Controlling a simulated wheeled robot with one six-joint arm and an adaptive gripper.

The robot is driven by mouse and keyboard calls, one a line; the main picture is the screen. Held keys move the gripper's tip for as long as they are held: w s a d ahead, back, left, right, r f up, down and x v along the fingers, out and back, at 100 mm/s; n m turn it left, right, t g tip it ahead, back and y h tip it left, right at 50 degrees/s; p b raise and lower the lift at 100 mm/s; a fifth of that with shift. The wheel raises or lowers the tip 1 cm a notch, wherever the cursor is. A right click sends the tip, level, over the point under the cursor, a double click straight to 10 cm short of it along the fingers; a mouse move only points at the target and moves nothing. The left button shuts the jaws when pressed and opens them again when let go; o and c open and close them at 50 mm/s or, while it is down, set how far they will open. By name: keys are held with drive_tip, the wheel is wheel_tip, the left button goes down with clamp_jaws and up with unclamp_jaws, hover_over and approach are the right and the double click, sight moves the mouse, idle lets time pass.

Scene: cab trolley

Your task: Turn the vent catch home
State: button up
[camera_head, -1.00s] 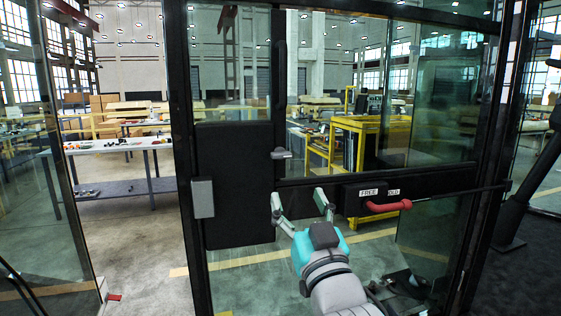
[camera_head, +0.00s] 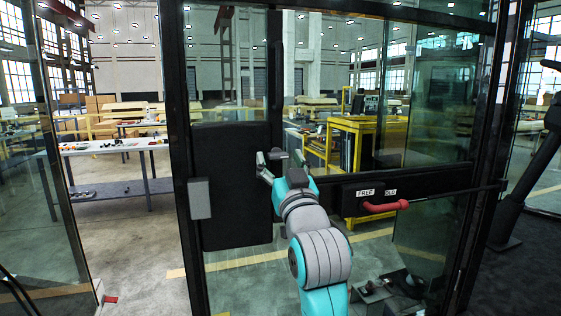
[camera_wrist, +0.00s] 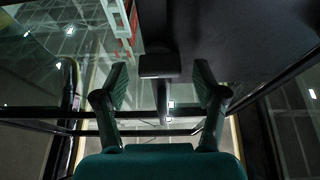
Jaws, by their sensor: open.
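The vent catch (camera_head: 278,153) is a small grey lever on the dark upright of the glazed door, at the right edge of a black panel. In the wrist view the catch (camera_wrist: 160,66) is a dark block at the end of a bar, between my fingers. My gripper (camera_head: 280,160) is open in front of the catch, with one finger to each side. In the wrist view both fingers of my gripper (camera_wrist: 160,84) stand apart from the block, with visible gaps. The catch's far side is hidden.
A red handle (camera_head: 385,206) sits on a black rail to the right, under a label reading FREE and another partly covered one. A grey box (camera_head: 199,198) is on the door's left upright. The black panel (camera_head: 235,185) fills the space beside the catch. Glass surrounds these.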

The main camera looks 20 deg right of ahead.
drive_tip(key=c, duration=1.1)
drive_tip(key=shift+c, duration=0.2)
drive_tip(key=shift+n+y, duration=0.4)
drive_tip(key=shift+n, duration=0.2)
drive_tip(key=n+y, duration=0.1)
drive_tip(key=n, duration=0.1)
drive_tip(key=n+y, duration=0.1)
drive_tip(key=n, duration=0.2)
drive_tip(key=shift+d+n+g+y, duration=0.15)
drive_tip(key=shift+n+g+y, duration=0.15)
drive_tip(key=shift+g, duration=0.1)
drive_tip(key=n+y, duration=0.1)
drive_tip(key=n, duration=0.2)
drive_tip(key=n+g+y, duration=0.1)
drive_tip(key=n, duration=0.2)
drive_tip(key=shift+r+y, duration=0.1)
drive_tip(key=shift+y, duration=0.3)
drive_tip(key=n+g, duration=0.1)
drive_tip(key=n, duration=0.1)
drive_tip(key=n+g+y, duration=0.1)
drive_tip(key=n, duration=0.2)
drive_tip(key=shift+d, duration=0.1)
drive_tip(key=n+g, duration=0.1)
drive_tip(key=n, duration=0.3)
drive_tip(key=shift+r+g, duration=0.1)
drive_tip(key=shift+g, duration=0.3)
drive_tip(key=shift+n, duration=0.4)
